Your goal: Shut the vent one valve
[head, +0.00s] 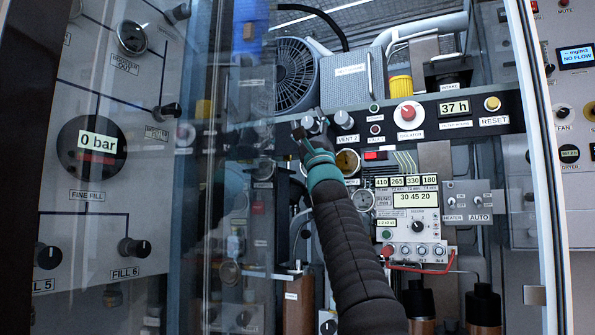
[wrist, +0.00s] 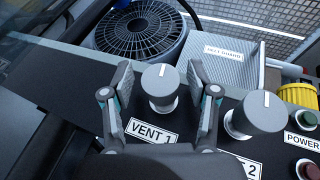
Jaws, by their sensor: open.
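The vent one valve is a grey round knob (wrist: 160,88) above a white VENT 1 label (wrist: 152,131) on a dark panel strip. Its white mark points up, toward the fan side, in the wrist view. My gripper (wrist: 163,92) is open, with one finger on each side of this knob and a visible gap on both sides. In the head view my gripper (head: 306,141) is at the strip and partly covers the VENT 1 knob (head: 309,123).
The similar VENT 2 knob (wrist: 259,114) stands just right of my right finger. A green POWER button (wrist: 303,119) lies further right. A round fan (wrist: 140,30) and a grey belt guard (wrist: 222,62) are behind the strip. A glass pane (head: 235,200) stands left of my arm.

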